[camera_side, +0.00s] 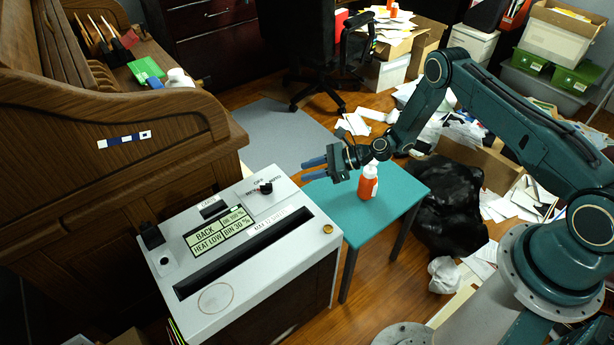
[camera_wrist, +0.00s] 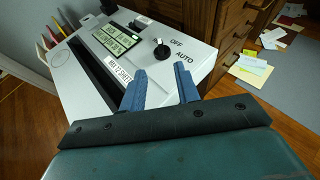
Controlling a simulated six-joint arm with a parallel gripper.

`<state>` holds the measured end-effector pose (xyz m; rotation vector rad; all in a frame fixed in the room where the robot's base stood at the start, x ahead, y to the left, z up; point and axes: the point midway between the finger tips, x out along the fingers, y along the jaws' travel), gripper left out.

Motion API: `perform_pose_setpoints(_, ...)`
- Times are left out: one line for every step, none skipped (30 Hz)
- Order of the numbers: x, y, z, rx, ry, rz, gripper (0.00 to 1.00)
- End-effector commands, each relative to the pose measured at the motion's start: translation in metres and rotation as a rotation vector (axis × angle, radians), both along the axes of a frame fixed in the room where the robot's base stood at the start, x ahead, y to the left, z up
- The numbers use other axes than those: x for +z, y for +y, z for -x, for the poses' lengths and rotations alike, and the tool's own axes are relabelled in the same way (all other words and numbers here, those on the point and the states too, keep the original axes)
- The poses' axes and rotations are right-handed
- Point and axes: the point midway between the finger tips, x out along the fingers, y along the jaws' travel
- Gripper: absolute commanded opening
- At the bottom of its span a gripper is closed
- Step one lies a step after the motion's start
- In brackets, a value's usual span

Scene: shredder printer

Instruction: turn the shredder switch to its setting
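The shredder (camera_side: 212,300) is a white-topped box with a long dark slot. Its switch (camera_side: 265,187) is a small black knob near the far right corner of the top. In the wrist view the switch (camera_wrist: 161,48) stands beside printed OFF and AUTO labels; I cannot tell exactly which mark it points at. My gripper (camera_side: 314,169) is open and empty, to the right of the switch in the side view and above the teal table. In the wrist view its two blue fingers (camera_wrist: 160,87) are apart, with the switch beyond them and nothing between the tips.
A teal side table (camera_side: 395,185) stands right of the shredder, with an orange bottle (camera_side: 368,182) close to my gripper. The shredder's display (camera_side: 219,232) reads BACK, HEAT LOW, BIN 30 %. A wooden desk (camera_side: 110,150) rises behind the shredder. A black bag (camera_side: 447,205) and papers lie right.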

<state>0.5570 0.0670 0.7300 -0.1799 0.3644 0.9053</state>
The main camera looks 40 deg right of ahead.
Motion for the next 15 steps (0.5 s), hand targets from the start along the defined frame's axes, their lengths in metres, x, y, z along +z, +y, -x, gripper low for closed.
perform_pose_setpoints(-0.001,0.002,-0.001,0.001,0.000,0.000,0.32)
perform_pose_setpoints(-0.002,0.003,-0.002,0.001,0.000,0.000,0.32)
perform_pose_setpoints(-0.002,0.005,-0.003,0.001,0.000,0.000,0.32)
perform_pose_setpoints(-0.003,0.006,-0.004,0.001,0.000,0.000,0.32)
perform_pose_setpoints(-0.004,0.008,-0.006,0.002,-0.001,0.001,0.32)
perform_pose_setpoints(-0.005,0.011,-0.008,0.002,-0.001,0.001,0.32)
perform_pose_setpoints(-0.007,0.013,-0.009,0.002,0.000,0.001,0.32)
perform_pose_setpoints(-0.008,0.016,-0.011,0.003,0.000,0.001,0.32)
perform_pose_setpoints(-0.010,0.019,-0.013,0.003,-0.001,0.002,0.32)
perform_pose_setpoints(-0.011,0.022,-0.015,0.004,0.000,0.001,0.32)
perform_pose_setpoints(-0.013,0.025,-0.017,0.004,-0.001,0.000,0.32)
perform_pose_setpoints(-0.014,0.028,-0.020,0.004,-0.001,0.001,0.32)
perform_pose_setpoints(-0.016,0.031,-0.022,0.003,-0.001,0.001,0.32)
perform_pose_setpoints(-0.018,0.034,-0.025,0.003,-0.001,0.001,0.32)
perform_pose_setpoints(-0.020,0.038,-0.027,0.003,-0.001,0.002,0.32)
